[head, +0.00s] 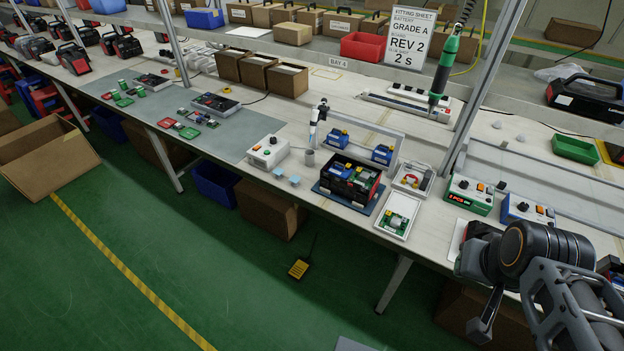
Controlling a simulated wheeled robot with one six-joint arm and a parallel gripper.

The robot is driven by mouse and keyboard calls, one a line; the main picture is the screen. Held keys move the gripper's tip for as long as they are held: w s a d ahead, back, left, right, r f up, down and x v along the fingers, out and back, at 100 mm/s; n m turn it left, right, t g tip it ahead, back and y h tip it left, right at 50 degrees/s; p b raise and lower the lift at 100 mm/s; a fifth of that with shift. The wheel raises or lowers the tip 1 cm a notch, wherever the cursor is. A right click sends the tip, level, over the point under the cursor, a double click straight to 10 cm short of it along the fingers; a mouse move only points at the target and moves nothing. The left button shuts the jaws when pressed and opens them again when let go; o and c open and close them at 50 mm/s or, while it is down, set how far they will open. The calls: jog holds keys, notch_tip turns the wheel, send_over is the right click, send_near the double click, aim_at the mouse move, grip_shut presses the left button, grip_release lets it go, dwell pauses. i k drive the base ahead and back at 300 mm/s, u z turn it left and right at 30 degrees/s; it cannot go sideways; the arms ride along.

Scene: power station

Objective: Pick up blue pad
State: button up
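Two small light-blue pads lie on the white bench, just right of the grey control box with the black knob. The left pad (278,172) and the right pad (294,180) are close together near the front edge. A larger dark-blue mat (328,196) lies under the black battery crate (350,178). My gripper (476,290) is at the lower right, in front of the bench edge and far from the small pads.
The grey control box (268,151) stands left of the pads. A white tray with a green board (398,216) and a green-fronted control box (469,195) stand toward my gripper.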

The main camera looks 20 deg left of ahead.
aim_at(294, 178)
jog(key=z, duration=0.45)
jog(key=i, duration=0.65)
jog(key=u, duration=2.05)
jog(key=i, duration=0.5)
jog(key=u, duration=0.05)
jog(key=k, duration=1.2)
jog(key=z, duration=0.55)
jog(key=i, duration=0.75)
jog(key=u, duration=0.55)
jog(key=k, duration=0.55)
jog(key=u, duration=0.5)
